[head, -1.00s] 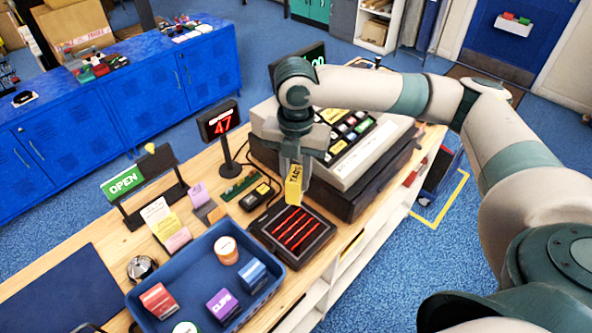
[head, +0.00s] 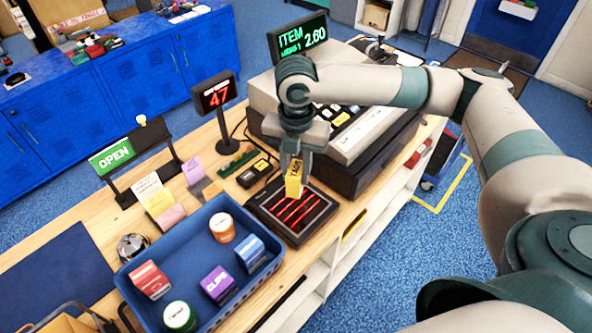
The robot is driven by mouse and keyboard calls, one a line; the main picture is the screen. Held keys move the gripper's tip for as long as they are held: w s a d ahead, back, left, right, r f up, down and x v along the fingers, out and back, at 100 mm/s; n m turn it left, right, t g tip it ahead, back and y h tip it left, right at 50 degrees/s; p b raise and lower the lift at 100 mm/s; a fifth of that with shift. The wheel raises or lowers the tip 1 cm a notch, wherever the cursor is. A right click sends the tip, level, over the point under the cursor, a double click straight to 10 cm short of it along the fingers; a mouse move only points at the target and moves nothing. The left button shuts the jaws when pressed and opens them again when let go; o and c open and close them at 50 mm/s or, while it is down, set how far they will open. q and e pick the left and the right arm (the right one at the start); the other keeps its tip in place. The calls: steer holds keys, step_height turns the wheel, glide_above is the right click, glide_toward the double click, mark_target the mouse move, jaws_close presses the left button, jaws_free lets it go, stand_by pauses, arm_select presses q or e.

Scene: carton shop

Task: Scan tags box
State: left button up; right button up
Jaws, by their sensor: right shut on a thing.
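The yellow tags box (head: 294,180) is held upright in my right gripper (head: 295,160), which is shut on it. The box hangs just over the far part of the black scanner (head: 291,212), whose window shows several red lines. I cannot tell whether the box touches the scanner glass. The register display (head: 302,38) reads "ITEM" and 2.60 in green. My left gripper is not in view.
A blue tray (head: 125,281) left of the scanner holds a red box (head: 150,280), an orange-white tub (head: 222,228), a blue box (head: 250,254), a purple clips box (head: 218,284) and a green tub (head: 180,317). The cash register (head: 365,133) stands behind the scanner.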

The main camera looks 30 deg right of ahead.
step_height(320, 180, up, 5)
steer(key=p, duration=0.4)
steer(key=shift+p, duration=0.35)
steer(key=shift+r, duration=2.6)
steer(key=shift+s, duration=0.1)
